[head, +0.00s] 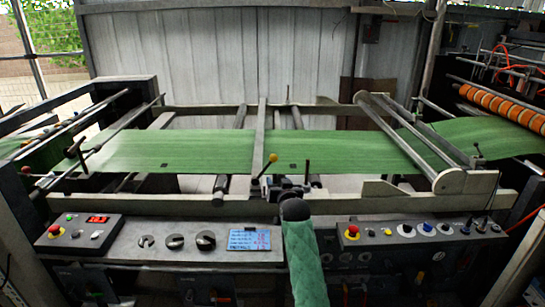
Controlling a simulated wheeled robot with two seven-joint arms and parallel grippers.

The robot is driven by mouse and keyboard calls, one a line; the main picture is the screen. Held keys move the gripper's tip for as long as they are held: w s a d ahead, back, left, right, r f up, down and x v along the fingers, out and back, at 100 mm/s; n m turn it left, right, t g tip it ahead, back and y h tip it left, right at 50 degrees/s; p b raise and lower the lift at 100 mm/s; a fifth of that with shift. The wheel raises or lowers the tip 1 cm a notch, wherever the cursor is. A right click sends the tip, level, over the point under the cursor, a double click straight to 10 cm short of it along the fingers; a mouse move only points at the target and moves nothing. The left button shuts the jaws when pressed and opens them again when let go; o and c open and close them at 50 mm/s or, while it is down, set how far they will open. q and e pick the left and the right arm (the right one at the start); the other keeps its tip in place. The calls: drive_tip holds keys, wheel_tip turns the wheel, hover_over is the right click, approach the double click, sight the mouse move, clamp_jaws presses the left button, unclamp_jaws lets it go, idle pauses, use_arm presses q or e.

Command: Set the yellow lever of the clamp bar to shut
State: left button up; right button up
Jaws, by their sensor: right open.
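The yellow lever (272,158) shows as a round yellow knob on a thin dark stem. It leans up and to the right beside the near end of the clamp bar (260,125), a grey bar lying across the green web (200,150). My right gripper (287,185), at the end of a green-sleeved arm, is just below and to the right of the knob. It is open, and I see nothing held in it. The gripper and dark wrist hide part of the machine's front beam, and the lever's foot is hard to make out. My left gripper is not in view.
The front beam (390,203) runs below the web. Control panels with a red stop button (352,231), knobs and a blue display (249,240) flank my arm. The space above the web is mostly clear.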

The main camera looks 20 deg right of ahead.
sight(272, 155)
drive_tip(key=shift+m+t, duration=0.3)
drive_tip(key=shift+t, duration=0.3)
drive_tip(key=w+r, duration=0.1)
drive_tip(key=r, duration=0.1)
drive_tip(key=w+r, duration=0.2)
drive_tip(key=shift+w+d+r, duration=0.15)
drive_tip(key=shift+w+r, duration=0.05)
drive_tip(key=shift+r, duration=0.1)
drive_tip(key=shift+w+r, duration=0.1)
drive_tip(key=shift+w, duration=0.1)
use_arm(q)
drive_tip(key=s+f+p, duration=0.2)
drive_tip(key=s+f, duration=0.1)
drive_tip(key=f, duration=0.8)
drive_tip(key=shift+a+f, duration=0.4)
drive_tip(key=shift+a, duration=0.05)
use_arm(e)
drive_tip(key=w, duration=0.7)
drive_tip(key=shift+w+d, duration=0.25)
drive_tip(key=shift+d, duration=0.1)
use_arm(q)
drive_tip(key=shift+p, duration=0.3)
use_arm(e)
clamp_jaws()
